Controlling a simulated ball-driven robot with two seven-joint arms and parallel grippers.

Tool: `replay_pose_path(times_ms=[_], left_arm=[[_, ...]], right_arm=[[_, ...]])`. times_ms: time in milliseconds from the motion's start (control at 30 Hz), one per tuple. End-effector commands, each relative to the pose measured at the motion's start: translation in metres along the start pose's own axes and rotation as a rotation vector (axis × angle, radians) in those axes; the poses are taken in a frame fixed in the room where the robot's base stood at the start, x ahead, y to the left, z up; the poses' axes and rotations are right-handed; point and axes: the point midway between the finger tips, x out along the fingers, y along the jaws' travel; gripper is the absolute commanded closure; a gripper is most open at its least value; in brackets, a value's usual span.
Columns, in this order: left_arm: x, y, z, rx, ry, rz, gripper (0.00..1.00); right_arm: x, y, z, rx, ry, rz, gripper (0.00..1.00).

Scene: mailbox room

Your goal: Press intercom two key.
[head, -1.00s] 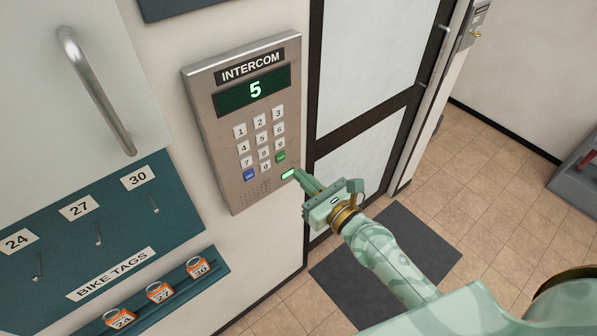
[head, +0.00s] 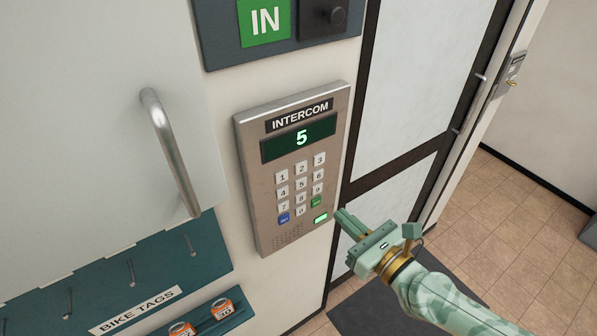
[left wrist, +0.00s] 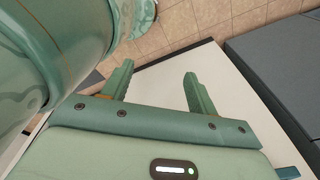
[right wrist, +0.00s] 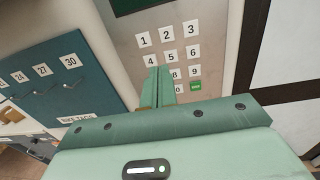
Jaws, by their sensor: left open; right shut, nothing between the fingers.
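The intercom (head: 262,180) is a metal panel on the wall in the head view, its display (head: 299,138) reading 5. The two key (head: 301,168) is the middle key of the top row; it also shows in the right wrist view (right wrist: 167,34). My right gripper (head: 341,215) is shut and empty, its tips near the lower right edge of the panel, below the two key. In the right wrist view the fingers cover part of the keypad's lower rows. My left gripper (left wrist: 158,82) is open and empty in the left wrist view, away from the intercom.
A door handle (head: 170,150) stands out left of the intercom. A green IN sign (head: 264,20) is above. A glazed door (head: 410,80) stands to the right.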

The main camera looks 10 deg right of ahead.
Motion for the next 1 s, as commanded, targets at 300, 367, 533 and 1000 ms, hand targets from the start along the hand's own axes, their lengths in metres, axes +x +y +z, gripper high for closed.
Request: replay_pose_path(times_ms=[300,367,533,1000], left_arm=[[0.001,-0.007,0.003,0.001,-0.003,-0.009,0.41],[0.0,-0.001,0.007,-0.001,-0.009,-0.002,0.41],[-0.003,0.011,0.006,-0.004,-0.01,0.014,0.41],[-0.027,0.002,-0.005,-0.002,0.003,0.003,0.41]], right_arm=[[0.0,-0.007,0.001,-0.017,0.0,-0.052,1.0],[0.0,-0.007,0.001,-0.017,-0.001,-0.052,1.0],[0.006,-0.008,0.003,-0.017,-0.002,-0.052,1.0],[0.095,-0.012,0.004,-0.017,-0.004,-0.052,1.0]])
